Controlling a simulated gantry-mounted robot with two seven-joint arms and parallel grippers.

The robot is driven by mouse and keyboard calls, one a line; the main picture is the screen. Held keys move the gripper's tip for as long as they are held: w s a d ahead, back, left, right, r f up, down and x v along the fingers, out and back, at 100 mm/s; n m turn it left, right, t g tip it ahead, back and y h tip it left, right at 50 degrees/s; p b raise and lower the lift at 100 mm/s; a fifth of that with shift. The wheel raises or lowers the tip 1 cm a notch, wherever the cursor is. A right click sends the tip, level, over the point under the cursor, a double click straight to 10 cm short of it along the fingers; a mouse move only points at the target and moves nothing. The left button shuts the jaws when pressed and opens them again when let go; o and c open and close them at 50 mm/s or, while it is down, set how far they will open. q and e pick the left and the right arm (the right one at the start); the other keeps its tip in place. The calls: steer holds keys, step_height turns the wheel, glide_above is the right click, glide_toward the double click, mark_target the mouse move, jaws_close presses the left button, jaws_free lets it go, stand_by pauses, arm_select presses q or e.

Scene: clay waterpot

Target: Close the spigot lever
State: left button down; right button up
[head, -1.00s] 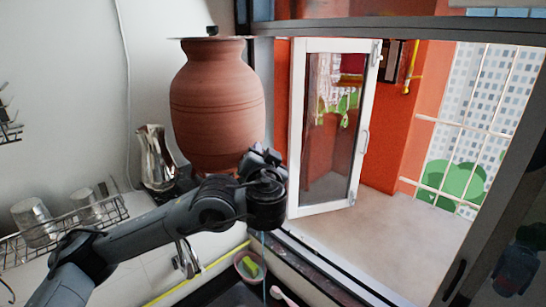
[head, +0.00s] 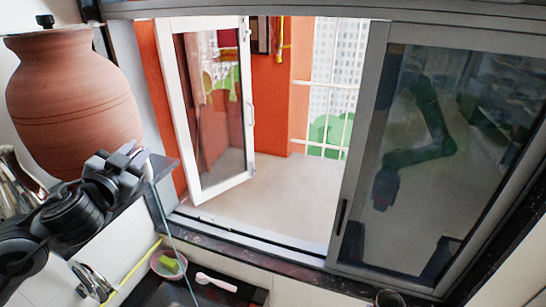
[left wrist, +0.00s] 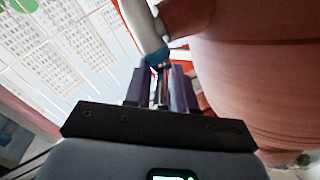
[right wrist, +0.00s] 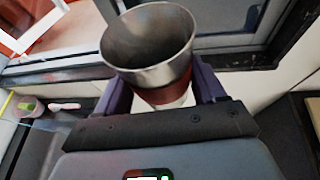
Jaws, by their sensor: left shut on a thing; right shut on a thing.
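The clay waterpot (head: 72,95) stands at the left in the head view; its side fills the right of the left wrist view (left wrist: 250,70). Its white spigot (left wrist: 142,25) has a small blue lever (left wrist: 157,57) at the end. My left gripper (head: 132,155) is at the spigot; in the left wrist view its fingers (left wrist: 161,80) are closed on the blue lever. A thin blue streak (head: 172,235), apparently water, runs down below the spigot. My right gripper (right wrist: 158,90) is shut around a metal tumbler (right wrist: 150,45) with a reddish band; its rim shows at the head view's bottom edge (head: 388,299).
A metal jug (head: 15,185) stands left of the pot. A pink tub (head: 168,264) with a green sponge and a pink-handled brush (head: 215,282) lie by the dark sink below. The window frame (head: 350,150) bounds the right side.

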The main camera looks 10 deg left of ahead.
arm_select(q)
steer(key=h, duration=0.1)
steer(key=m+h, duration=0.1)
steer(key=shift+a+r+h+p, duration=0.1)
steer(key=shift+a+h+p, duration=0.2)
steer(key=shift+a, duration=0.05)
arm_select(e)
steer(key=shift+r, duration=0.55)
arm_select(q)
steer(key=shift+a+m+h, duration=0.15)
steer(key=shift+m+h, duration=0.6)
steer(key=shift+h, duration=0.2)
steer(key=shift+a+m+h, duration=0.15)
steer(key=shift+m+h, duration=0.6)
steer(key=shift+h, duration=0.2)
arm_select(e)
steer(key=shift+r, duration=0.1)
arm_select(q)
steer(key=c, duration=1.1)
jaws_free()
steer(key=shift+c, duration=0.2)
steer(key=shift+s, duration=0.1)
